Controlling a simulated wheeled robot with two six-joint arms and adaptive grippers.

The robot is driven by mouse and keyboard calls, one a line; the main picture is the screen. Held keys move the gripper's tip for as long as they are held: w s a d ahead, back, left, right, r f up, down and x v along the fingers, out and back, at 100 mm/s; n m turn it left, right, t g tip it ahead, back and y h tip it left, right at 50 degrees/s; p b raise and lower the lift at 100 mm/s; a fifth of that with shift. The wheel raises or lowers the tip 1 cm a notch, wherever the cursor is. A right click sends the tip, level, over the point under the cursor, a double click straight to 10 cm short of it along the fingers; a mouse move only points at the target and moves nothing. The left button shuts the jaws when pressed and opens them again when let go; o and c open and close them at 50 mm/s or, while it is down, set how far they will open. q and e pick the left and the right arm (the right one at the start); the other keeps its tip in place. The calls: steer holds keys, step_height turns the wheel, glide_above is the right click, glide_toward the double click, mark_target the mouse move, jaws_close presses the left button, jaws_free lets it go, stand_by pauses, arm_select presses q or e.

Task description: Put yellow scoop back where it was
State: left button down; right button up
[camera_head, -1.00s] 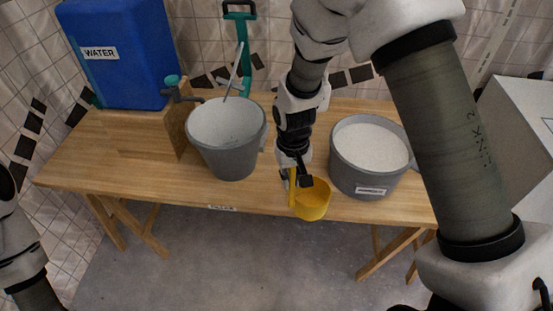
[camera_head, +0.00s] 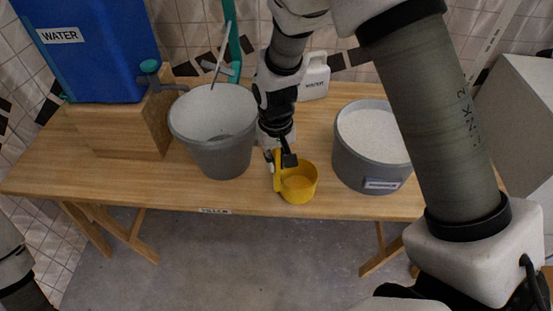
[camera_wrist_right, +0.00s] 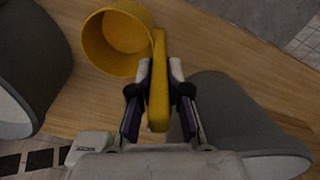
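The yellow scoop (camera_head: 300,184) is in front of and between the two grey buckets, near the table's front edge. My right gripper (camera_head: 281,160) is shut on its upright handle; the wrist view shows the handle (camera_wrist_right: 159,90) between both fingers (camera_wrist_right: 160,72). The scoop's cup is upright and looks empty. I cannot tell whether its bottom touches the table. My left gripper is out of view; only part of my left arm shows at the lower left.
A grey bucket (camera_head: 222,153) stands left of the scoop, and one filled with white material (camera_head: 368,170) stands right. A blue water tank (camera_head: 100,65) sits on a wooden stand (camera_head: 125,130). A white jug (camera_head: 315,78) is behind. The table's front strip (camera_head: 150,190) is clear.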

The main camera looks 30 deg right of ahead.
steer(key=o, duration=0.4)
step_height(320, 180, up, 12)
steer(key=shift+a+r+p, duration=0.15)
steer(key=shift+p, duration=0.15)
